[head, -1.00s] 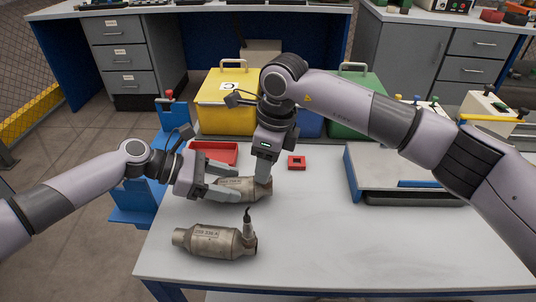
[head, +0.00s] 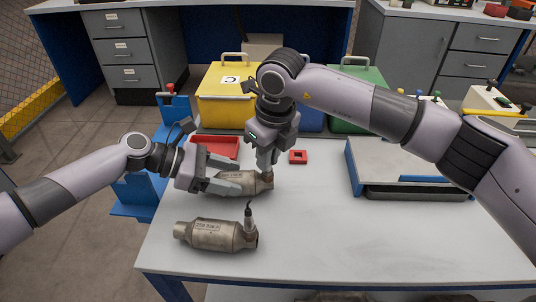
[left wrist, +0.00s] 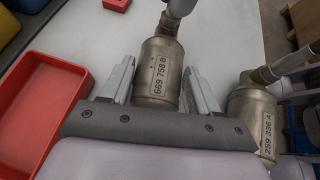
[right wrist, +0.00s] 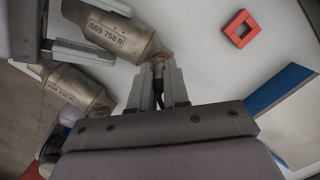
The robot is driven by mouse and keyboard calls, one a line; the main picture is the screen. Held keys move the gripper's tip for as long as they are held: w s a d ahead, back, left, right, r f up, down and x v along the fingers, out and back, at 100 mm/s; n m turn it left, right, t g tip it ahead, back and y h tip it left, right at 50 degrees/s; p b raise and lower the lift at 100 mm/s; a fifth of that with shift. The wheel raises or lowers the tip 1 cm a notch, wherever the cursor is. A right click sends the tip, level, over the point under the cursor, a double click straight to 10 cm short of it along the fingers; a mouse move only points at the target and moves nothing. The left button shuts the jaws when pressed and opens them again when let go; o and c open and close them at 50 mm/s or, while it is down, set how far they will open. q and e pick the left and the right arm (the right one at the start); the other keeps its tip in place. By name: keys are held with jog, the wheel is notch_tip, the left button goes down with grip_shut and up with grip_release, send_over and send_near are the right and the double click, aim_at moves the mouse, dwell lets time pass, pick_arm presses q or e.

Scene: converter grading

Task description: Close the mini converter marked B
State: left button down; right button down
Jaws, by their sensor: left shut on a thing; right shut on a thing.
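The converter marked 669 758 B (head: 258,183) lies on the white table; its label is readable in the left wrist view (left wrist: 160,78) and right wrist view (right wrist: 110,38). My left gripper (head: 238,183) is shut on its body, one finger on each side. My right gripper (head: 266,172) points down at the converter's right end. In the right wrist view it (right wrist: 159,85) is shut on a slim plug with a dark lead (right wrist: 158,72), which meets the converter's neck. The fingers partly hide the plug, so its seating cannot be told.
A second converter, marked A (head: 215,235), lies nearer the front edge with a sensor and lead standing up. A red tray (head: 228,158), a small red square part (head: 298,157) and yellow bin (head: 222,115) stand behind. A grey box-like device (head: 395,165) is right; the front-right table is clear.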

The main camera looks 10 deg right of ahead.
pick_arm(q)
jog(key=shift+a+f, duration=0.1)
jog(key=shift+f, duration=0.2)
pick_arm(e)
jog(key=c, duration=1)
grip_release()
jog(key=shift+s, duration=0.1)
jog(key=shift+c, duration=0.2)
notch_tip(320, 180, up, 12)
jog(key=s+d, duration=0.1)
jog(key=shift+s, duration=0.25)
pick_arm(q)
jog(key=shift+c, duration=0.9)
grip_release()
jog(key=shift+r, duration=0.15)
pick_arm(e)
jog(key=shift+f, duration=0.1)
